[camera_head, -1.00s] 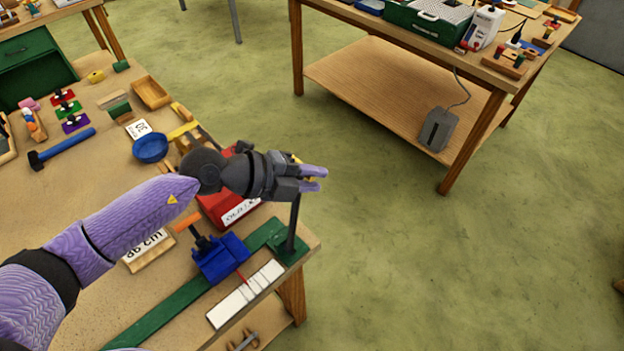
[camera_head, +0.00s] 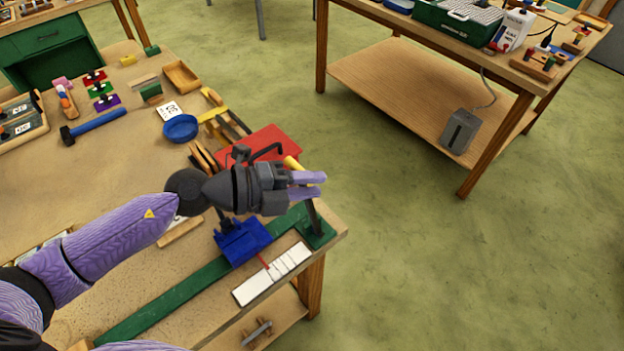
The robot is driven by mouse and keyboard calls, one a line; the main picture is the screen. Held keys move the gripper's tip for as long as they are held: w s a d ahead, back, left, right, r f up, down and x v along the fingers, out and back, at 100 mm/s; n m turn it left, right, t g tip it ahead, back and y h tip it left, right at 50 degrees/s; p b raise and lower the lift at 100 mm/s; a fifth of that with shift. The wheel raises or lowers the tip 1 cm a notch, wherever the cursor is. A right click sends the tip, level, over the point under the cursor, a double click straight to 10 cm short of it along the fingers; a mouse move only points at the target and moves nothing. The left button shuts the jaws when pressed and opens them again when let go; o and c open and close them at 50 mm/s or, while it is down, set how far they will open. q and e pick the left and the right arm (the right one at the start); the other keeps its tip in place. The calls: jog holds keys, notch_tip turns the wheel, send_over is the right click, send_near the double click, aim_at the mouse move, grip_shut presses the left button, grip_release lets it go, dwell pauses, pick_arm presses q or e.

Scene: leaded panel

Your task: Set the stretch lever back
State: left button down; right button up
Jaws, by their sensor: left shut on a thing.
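The stretch lever (camera_head: 315,217) is a dark post rising from a green foot at the right end of a long green rail (camera_head: 165,300). It leans slightly left toward its top. My left gripper (camera_head: 309,186) is shut on the lever's upper end, and its fingers hide part of it. A yellow grip (camera_head: 293,163) sticks out just behind the fingers. A blue block (camera_head: 242,242) sits on the rail left of the lever, partly below my wrist. A red pointer (camera_head: 263,261) reaches from it toward a white marked strip (camera_head: 272,274). My right gripper is out of view.
A red box (camera_head: 262,142) lies close behind my left gripper. A blue bowl (camera_head: 180,128), a blue hammer (camera_head: 93,126) and small wooden pieces are farther back on the bench. Right of the bench is open floor, then another table (camera_head: 430,90).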

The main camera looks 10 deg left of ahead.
pick_arm(q)
jog(key=shift+s+a+f, duration=0.2)
jog(key=shift+s+f, duration=0.3)
jog(key=shift+f, duration=0.2)
jog(key=c, duration=0.8)
grip_release()
jog(key=shift+c, duration=0.2)
jog(key=shift+o, duration=1.3)
jog(key=shift+w+d, duration=0.15)
jog(key=shift+w, duration=0.25)
jog(key=shift+s+r, duration=0.15)
jog(key=shift+r, duration=0.05)
jog(key=b+v, duration=0.1)
jog(key=v, duration=0.9)
